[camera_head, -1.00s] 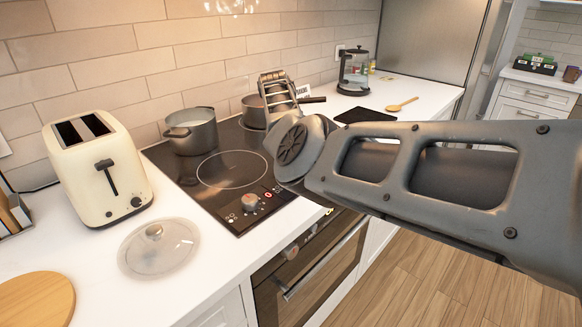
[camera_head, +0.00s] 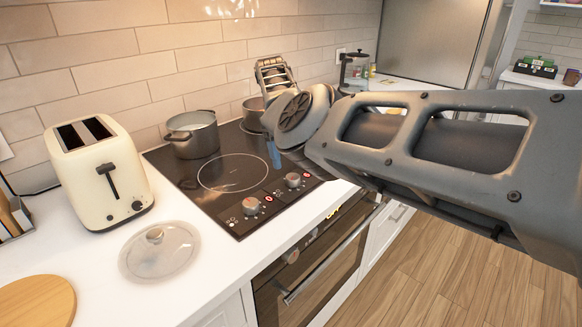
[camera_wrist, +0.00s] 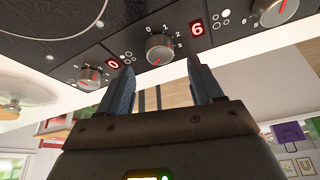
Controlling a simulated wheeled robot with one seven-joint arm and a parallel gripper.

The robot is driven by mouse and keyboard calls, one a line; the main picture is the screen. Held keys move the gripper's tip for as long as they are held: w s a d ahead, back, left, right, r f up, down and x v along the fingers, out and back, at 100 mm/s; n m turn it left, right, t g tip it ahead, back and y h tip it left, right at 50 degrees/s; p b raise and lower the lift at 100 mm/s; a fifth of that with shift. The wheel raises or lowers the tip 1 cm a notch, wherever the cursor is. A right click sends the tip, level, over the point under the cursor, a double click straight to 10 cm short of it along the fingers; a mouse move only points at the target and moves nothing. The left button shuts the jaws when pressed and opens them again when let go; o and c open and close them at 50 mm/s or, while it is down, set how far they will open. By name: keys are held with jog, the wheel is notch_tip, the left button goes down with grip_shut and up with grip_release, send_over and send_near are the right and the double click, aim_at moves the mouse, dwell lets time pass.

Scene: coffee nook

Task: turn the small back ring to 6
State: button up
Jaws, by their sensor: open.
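The hob's front panel (camera_head: 237,222) has a row of knobs with red digits. In the wrist view, the left knob (camera_wrist: 90,77) has a red 0 beside it. The middle knob (camera_wrist: 158,48) has a red 6 to its right, and a third knob (camera_wrist: 275,10) is at the upper right. The small ring markings beside the knobs are too small to read. A small saucepan (camera_head: 252,108) stands at the back right of the hob, its ring hidden. My gripper (camera_wrist: 160,66) is open, with its two fingers below and either side of the middle knob, apart from it.
A large pot (camera_head: 192,135) stands at the back left of the hob. The large front ring (camera_head: 233,173) is bare. A toaster (camera_head: 97,175), a glass lid (camera_head: 160,250) and a round wooden board (camera_head: 38,301) are on the counter. My arm hides part of the right counter.

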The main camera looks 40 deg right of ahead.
jog(key=v, duration=0.3)
jog(key=shift+r, duration=0.1)
dwell(0.6)
